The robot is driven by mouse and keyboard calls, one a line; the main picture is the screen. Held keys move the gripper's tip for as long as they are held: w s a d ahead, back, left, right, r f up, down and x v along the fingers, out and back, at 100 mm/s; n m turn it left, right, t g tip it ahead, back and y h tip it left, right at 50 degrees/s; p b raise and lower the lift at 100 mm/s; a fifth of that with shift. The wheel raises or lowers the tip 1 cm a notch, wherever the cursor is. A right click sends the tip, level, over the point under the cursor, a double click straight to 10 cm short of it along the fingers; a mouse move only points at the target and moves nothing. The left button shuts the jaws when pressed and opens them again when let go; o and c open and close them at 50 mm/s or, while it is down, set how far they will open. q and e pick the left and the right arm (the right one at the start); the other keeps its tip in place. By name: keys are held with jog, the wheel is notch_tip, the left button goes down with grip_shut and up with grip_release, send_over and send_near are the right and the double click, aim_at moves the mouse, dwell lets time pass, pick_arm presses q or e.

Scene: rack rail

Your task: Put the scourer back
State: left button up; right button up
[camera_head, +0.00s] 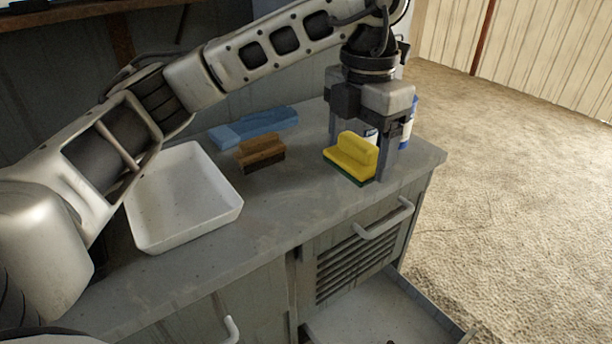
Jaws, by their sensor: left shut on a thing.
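The scourer (352,157) is a yellow block with a raised ridge and a green underside, near the right end of the grey counter (290,212). My left gripper (361,152) points down from above and is shut on the scourer, with one finger at its right side and the other partly hidden behind it. The scourer looks level and at or very near the counter top; I cannot tell whether it touches. My right gripper is not in view.
A white tray (226,212) stands on the left. A brown brush (260,148) and a blue block (254,128) lie between tray and scourer. A blue and white container (408,128) is behind my gripper. Below, a drawer (440,326) is open. The counter front is clear.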

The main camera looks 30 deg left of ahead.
pick_arm(q)
jog(key=p, duration=0.1)
send_near(298, 191)
jog(key=s+d+r, duration=0.1)
jog(key=d+r, duration=0.2)
jog(key=d, duration=0.1)
jog(key=f, duration=0.1)
jog(key=a+f, duration=0.2)
jog(key=f, duration=0.1)
jog(key=shift+w+p, duration=0.15)
jog(key=shift+p, duration=0.15)
jog(key=f, duration=0.1)
jog(key=a+f, duration=0.1)
jog(key=f, duration=0.1)
jog(key=a+f+p, duration=0.1)
jog(key=shift+w+f, duration=0.25)
jog(key=shift+f, duration=0.5)
jog(key=shift+f, duration=0.1)
jog(key=o, duration=1)
jog(key=shift+c, duration=0.2)
